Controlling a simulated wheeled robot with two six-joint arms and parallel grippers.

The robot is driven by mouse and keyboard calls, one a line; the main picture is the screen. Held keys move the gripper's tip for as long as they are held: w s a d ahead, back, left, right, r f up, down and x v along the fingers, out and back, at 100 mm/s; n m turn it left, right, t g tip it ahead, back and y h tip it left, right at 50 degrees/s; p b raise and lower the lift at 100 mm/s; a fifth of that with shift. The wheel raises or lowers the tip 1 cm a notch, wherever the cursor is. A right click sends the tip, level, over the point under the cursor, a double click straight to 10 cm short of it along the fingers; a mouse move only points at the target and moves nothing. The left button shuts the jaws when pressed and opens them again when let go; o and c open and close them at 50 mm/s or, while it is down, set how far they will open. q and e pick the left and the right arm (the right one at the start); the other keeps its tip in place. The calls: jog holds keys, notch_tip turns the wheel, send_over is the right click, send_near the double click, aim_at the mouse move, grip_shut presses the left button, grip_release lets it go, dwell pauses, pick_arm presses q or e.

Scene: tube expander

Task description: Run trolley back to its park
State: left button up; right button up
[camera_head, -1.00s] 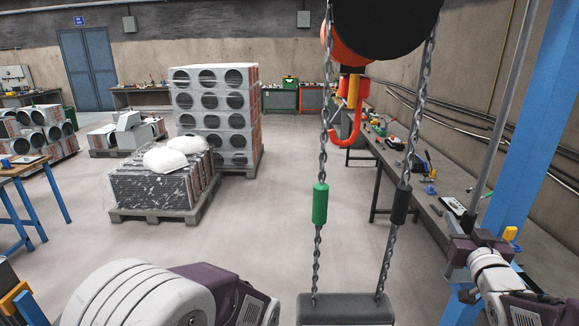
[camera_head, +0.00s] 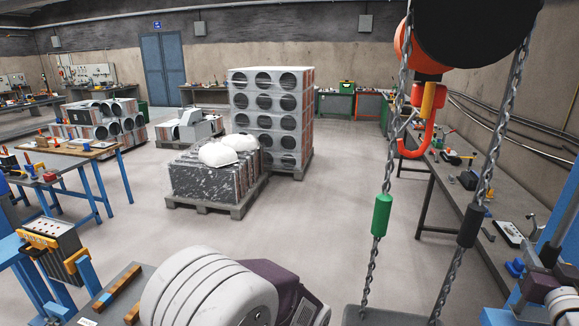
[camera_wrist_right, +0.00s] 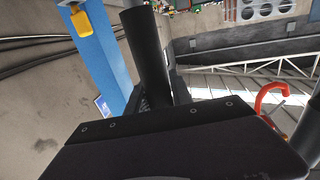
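The trolley is not clearly in view. Its hoist, with a black and orange body (camera_head: 470,35), fills the top right of the head view. Its red hook (camera_head: 414,140) hangs empty and also shows in the wrist view (camera_wrist_right: 270,95). Two chains hang below, with a green sleeve (camera_head: 382,214) and a black sleeve (camera_head: 470,225). My right gripper (camera_head: 542,285) is at the lower right edge. In the wrist view a dark upright rod (camera_wrist_right: 148,60) rises from it; it appears shut on this rod, though the finger contact is hidden. My left gripper is out of view.
A long workbench (camera_head: 425,178) with tools runs along the right wall, beside a blue post (camera_head: 566,215). A pallet (camera_head: 235,210) with finned blocks and a stack of tube units (camera_head: 270,118) stand mid-floor. Blue-legged tables (camera_head: 105,150) are at left. Floor between is clear.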

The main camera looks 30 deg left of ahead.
jog(key=o, duration=0.3)
jog(key=shift+s+d, duration=0.1)
jog(key=shift+s, duration=0.4)
jog(key=shift+s+d+b, duration=0.1)
jog(key=shift+s+b, duration=0.4)
jog(key=shift+s, duration=0.15)
jog(key=s, duration=0.4)
jog(key=shift+s+d+b, duration=0.35)
jog(key=shift+b, duration=0.05)
jog(key=shift+f, duration=0.1)
